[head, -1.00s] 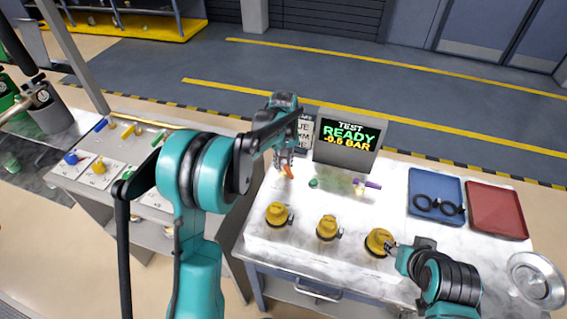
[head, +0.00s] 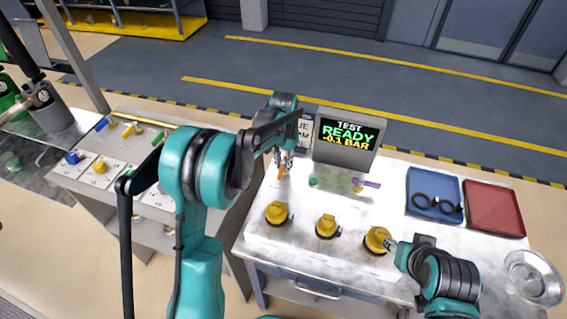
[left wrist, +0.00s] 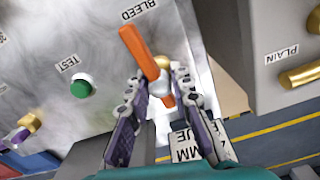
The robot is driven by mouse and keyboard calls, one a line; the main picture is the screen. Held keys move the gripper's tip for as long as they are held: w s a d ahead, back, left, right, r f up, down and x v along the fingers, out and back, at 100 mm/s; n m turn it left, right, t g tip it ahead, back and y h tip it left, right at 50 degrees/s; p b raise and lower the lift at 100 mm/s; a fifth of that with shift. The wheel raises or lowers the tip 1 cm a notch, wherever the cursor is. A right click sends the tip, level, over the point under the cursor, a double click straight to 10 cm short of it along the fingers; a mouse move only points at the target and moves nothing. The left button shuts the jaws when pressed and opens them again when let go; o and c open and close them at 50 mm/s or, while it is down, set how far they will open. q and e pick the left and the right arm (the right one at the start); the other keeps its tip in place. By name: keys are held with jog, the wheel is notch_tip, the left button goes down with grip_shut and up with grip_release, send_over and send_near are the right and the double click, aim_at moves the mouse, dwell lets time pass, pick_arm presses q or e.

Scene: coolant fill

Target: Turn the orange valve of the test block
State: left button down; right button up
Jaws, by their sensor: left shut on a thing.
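The orange valve (head: 281,173) stands at the back left of the marble-topped bench. In the left wrist view its orange lever (left wrist: 138,52) lies beside the BLEED label, with its near end between my fingertips. My left gripper (head: 285,160) is shut on the lever; its two fingers (left wrist: 160,84) show in the left wrist view. A brass part shows behind the fingers. My right gripper (head: 391,245) is at the rightmost yellow cap (head: 377,239); I cannot tell whether it grips it.
A screen (head: 345,138) reads "TEST READY -0.1 BAR". A green button (left wrist: 82,86) marked TEST and a purple-handled valve (head: 370,184) are nearby. Two other yellow caps stand in front. A blue tray (head: 434,179) with black rings and a red tray (head: 495,210) lie to the right.

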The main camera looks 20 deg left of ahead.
aim_at(284, 161)
dwell(0.3)
pick_arm(q)
jog(key=c, duration=1.3)
grip_release()
jog(key=shift+c, duration=0.2)
jog(key=shift+r, duration=0.1)
notch_tip(284, 161, up, 12)
